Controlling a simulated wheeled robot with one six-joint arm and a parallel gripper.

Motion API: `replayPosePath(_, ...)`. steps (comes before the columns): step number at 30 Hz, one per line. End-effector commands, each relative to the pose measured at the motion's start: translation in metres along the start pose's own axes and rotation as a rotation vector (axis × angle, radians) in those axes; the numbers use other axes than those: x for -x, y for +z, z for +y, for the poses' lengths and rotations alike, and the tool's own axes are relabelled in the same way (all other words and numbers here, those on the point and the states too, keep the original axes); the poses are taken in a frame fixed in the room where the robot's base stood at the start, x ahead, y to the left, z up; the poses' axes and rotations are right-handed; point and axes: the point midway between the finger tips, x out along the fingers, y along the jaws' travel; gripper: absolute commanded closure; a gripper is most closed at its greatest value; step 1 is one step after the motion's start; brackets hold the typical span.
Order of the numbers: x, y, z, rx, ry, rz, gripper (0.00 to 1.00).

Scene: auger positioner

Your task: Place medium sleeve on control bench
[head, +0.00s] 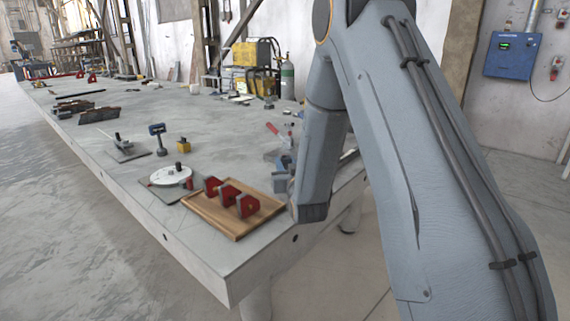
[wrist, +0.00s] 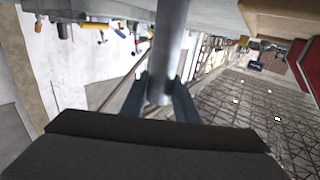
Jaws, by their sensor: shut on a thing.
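My gripper (wrist: 162,98) shows in the wrist view with its two dark fingers on either side of a smooth grey metal cylinder, the medium sleeve (wrist: 170,45). The gripper is shut on it. The wrist picture is upside down; the sleeve runs from the fingers toward the bench, and whether it touches the top cannot be told. The control bench (head: 110,165) is a long, pale grey slab in the head view. My arm reaches down at the bench's near right end, hiding most of the gripper and the sleeve there.
A wooden tray (head: 205,218) with red brackets (head: 229,194) lies at the near end, left of my arm. Beside it are a round white dial (head: 170,176), a blue-topped stand (head: 160,140) and a yellow block (head: 183,145). The bench's middle is largely clear.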

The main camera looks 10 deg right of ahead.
Motion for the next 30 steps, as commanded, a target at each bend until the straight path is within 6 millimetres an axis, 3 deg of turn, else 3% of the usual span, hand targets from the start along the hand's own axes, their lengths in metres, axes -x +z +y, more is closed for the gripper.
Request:
replayPosePath(6,0.000,0.002,0.000,0.000,0.000,0.002,1.00)
replayPosePath(7,0.000,0.004,0.000,0.000,-0.001,-0.001,0.71)
replayPosePath(10,0.000,0.003,0.000,0.000,-0.001,0.000,0.54)
replayPosePath(22,0.002,-0.001,-0.001,0.000,-0.001,-0.001,0.54)
replayPosePath(30,0.049,0.000,0.000,0.000,0.000,-0.001,0.54)
